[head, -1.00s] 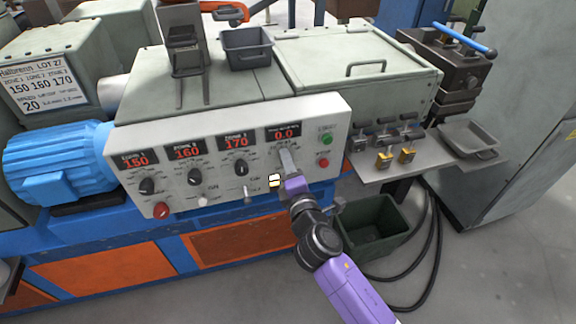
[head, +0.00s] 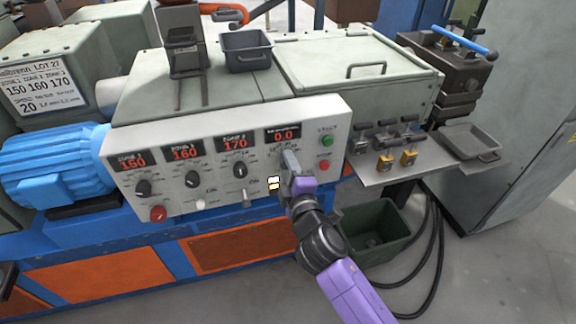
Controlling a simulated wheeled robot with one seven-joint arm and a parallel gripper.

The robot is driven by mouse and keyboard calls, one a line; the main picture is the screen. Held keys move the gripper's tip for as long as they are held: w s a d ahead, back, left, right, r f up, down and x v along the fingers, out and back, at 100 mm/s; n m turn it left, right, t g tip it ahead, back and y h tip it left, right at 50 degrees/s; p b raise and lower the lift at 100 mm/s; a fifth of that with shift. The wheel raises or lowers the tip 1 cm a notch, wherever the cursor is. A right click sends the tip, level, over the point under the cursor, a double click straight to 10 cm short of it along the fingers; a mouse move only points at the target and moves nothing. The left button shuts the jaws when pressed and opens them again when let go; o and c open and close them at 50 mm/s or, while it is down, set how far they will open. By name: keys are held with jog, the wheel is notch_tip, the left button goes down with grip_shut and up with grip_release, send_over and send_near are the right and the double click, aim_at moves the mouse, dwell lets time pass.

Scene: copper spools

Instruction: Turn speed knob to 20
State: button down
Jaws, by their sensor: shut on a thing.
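The white control panel (head: 218,190) carries several red displays. The speed display (head: 283,135) at the right reads 0.0. The speed knob sits below that display, hidden behind my gripper. My gripper (head: 288,158) is shut on the knob, reaching up to the panel from below. The other displays read 150 (head: 132,162), 160 (head: 184,153) and 170 (head: 234,142), each with a black knob below it. The sign (head: 40,88) at the left shows 150 160 170 and 20.
A green button (head: 327,141) and a red button (head: 324,165) lie just right of my gripper. A red button (head: 158,214) and small levers line the panel's lower edge. A metal shelf (head: 375,177) with clamps and a dark green bin (head: 385,232) stand at the right.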

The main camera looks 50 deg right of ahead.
jog(key=shift+f, duration=0.15)
jog(key=c, duration=1)
grip_release()
jog(key=b+v, duration=0.1)
jog(key=v, duration=0.6)
jog(key=shift+s+a, duration=0.25)
jog(key=shift+s, duration=0.1)
